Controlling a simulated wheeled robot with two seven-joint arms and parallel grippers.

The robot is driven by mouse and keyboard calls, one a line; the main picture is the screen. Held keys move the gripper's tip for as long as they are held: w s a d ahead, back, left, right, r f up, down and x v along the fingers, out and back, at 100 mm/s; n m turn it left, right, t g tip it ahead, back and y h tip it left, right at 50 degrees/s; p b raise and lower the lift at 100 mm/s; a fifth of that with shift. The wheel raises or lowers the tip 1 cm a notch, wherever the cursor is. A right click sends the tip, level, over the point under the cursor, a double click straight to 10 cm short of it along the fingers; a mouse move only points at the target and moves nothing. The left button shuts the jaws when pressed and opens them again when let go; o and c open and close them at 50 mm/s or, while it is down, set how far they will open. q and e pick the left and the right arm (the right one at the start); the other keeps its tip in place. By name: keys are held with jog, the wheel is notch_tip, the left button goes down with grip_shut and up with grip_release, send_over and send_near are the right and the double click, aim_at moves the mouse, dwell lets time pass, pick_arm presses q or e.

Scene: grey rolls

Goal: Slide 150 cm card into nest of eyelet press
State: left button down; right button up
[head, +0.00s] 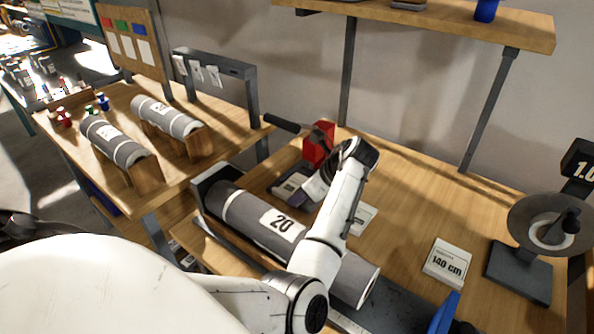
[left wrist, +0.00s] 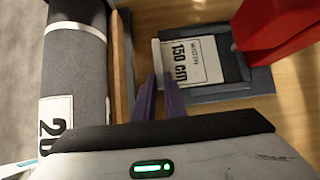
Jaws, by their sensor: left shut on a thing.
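The 150 cm card (left wrist: 198,62) is white with black print and lies flat over the dark nest (left wrist: 225,92) in the left wrist view. Its far part reaches toward the red eyelet press (left wrist: 275,30); whether it is fully seated I cannot tell. My left gripper (left wrist: 160,88) has its purple fingers shut on the card's near end, by a pale raised strip. In the head view the red press (head: 318,146) with its black handle stands behind the dark nest (head: 291,186), and my left gripper (head: 308,192) is beside it. My right gripper is not in view.
A grey roll marked 20 (head: 250,212) lies in a trough in front of the press. A 140 cm card (head: 447,262) lies on the bench to the right. Another pale card (head: 362,218) is partly behind my arm. A reel stand (head: 520,270) is at far right.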

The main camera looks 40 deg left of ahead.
pick_arm(q)
jog(key=shift+w, duration=0.15)
jog(key=shift+w+a+b, duration=0.15)
jog(key=shift+w+b, duration=0.5)
jog(key=shift+w, duration=0.6)
jog(key=shift+w, duration=0.15)
jog(key=c, duration=1.7)
grip_release()
jog(key=shift+c, duration=0.2)
jog(key=v, duration=1)
jog(key=shift+r, duration=0.15)
